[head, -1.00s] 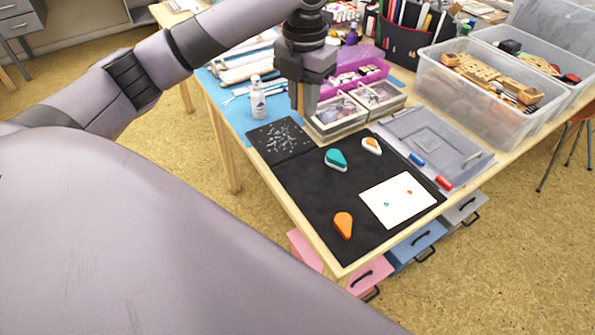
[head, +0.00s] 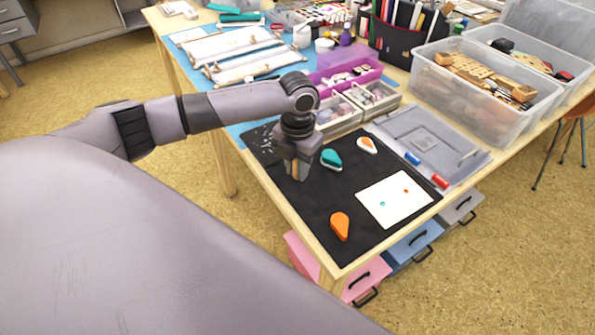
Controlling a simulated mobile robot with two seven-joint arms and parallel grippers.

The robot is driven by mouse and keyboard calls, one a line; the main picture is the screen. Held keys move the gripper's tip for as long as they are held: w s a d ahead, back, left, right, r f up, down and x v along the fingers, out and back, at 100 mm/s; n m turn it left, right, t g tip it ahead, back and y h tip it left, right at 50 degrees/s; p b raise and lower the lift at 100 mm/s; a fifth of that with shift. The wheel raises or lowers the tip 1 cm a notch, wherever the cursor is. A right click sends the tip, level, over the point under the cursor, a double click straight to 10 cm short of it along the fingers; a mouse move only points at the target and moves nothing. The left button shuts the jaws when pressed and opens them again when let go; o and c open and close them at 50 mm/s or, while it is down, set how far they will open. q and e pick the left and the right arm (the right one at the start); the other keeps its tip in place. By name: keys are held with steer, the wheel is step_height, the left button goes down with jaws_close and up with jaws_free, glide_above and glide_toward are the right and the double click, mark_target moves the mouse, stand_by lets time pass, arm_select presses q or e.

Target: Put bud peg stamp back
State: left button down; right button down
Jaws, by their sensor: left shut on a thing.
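My left gripper (head: 296,174) points down over the left part of the black mat (head: 287,208), left of the teal inkpad (head: 331,159). It is shut on a tan wooden peg, the bud peg stamp, of which only a sliver shows between the fingers; its lower end is hard to make out. The open grey stamp boxes (head: 345,116) stand behind the gripper, with several items in their compartments. I cannot tell whether the stamp touches the mat. My right gripper is out of view.
An orange inkpad (head: 340,226), an orange-and-white inkpad (head: 367,145) and a white card (head: 409,192) with small teal and orange marks lie on the mat. A speckled black pad (head: 258,142) is partly hidden by my arm.

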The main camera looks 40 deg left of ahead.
arm_select(q)
steer(key=shift+f, duration=0.95)
steer(key=shift+f, duration=0.1)
steer(key=c, duration=1)
jaws_free()
step_height(320, 180, up, 12)
steer(key=shift+r, duration=0.15)
